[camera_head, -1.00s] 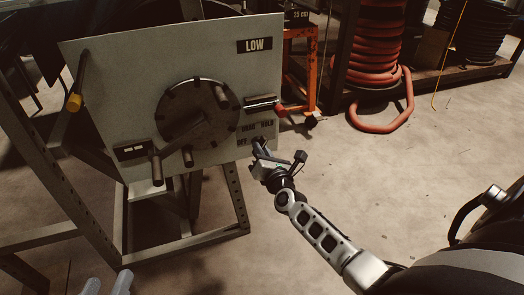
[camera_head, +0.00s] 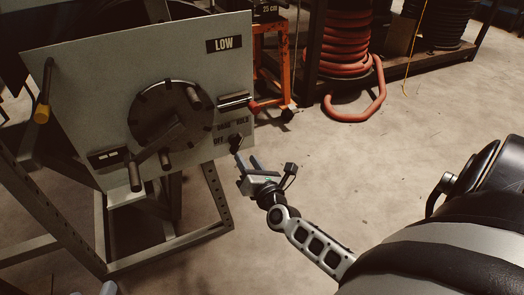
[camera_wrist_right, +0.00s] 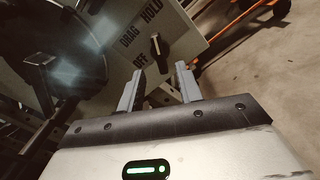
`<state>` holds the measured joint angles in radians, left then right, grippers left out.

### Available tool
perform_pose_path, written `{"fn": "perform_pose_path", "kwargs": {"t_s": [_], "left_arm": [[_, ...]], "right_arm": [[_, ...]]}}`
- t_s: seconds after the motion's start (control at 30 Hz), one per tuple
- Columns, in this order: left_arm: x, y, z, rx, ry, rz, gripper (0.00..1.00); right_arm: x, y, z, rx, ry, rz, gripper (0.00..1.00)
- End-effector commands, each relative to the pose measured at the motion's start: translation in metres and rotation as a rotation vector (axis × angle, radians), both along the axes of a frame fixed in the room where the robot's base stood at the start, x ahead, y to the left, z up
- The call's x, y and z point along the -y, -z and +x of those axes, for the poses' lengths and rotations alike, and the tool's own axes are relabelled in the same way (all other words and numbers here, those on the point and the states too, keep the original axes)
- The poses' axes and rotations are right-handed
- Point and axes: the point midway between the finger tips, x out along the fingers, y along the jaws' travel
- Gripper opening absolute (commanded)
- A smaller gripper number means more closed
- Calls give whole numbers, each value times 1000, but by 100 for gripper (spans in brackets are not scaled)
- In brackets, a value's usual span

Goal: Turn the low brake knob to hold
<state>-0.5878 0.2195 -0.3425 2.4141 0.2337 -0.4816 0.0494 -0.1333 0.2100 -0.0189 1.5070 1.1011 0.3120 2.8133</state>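The low brake knob (camera_head: 236,143) is a small black bar knob at the lower right of the grey panel (camera_head: 80,70) marked LOW. It also shows in the right wrist view (camera_wrist_right: 158,46), among the labels OFF, DRAG and HOLD. Its bar lies roughly below the HOLD label; I cannot tell for sure which label it points to. My right gripper (camera_head: 247,162) is open and empty, just below and right of the knob. Its two fingers (camera_wrist_right: 158,80) are apart, with the knob beyond them. My left gripper's pale fingertips (camera_head: 92,291) barely show at the bottom edge, apart.
An orange stand (camera_head: 272,65) and a red hose coil (camera_head: 345,45) stand behind. The floor to the right is clear.

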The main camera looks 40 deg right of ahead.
Motion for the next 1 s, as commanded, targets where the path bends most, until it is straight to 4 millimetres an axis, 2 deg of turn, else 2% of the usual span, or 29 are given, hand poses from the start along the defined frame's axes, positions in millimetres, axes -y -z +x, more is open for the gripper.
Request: {"fn": "perform_pose_path", "kwargs": {"t_s": [0.03, 0.2, 0.4, 0.6, 1.0], "left_arm": [[-1, 0, -1, -4, 1, 11, 46], [-2, 6, -2, -14, 3, 37, 46], [-2, 10, -4, -23, 4, 46, 46], [-3, 10, -4, -25, 3, 48, 46], [-3, 8, -4, -20, 3, 46, 46]], "right_arm": [[-3, -1, -15, -3, -1, 0, 35], [-12, 0, -53, -3, -1, 0, 35], [-19, 0, -82, -1, 1, -1, 35], [-21, 0, -91, 2, 1, 0, 35], [-21, 0, -91, 1, 2, 0, 35]]}}
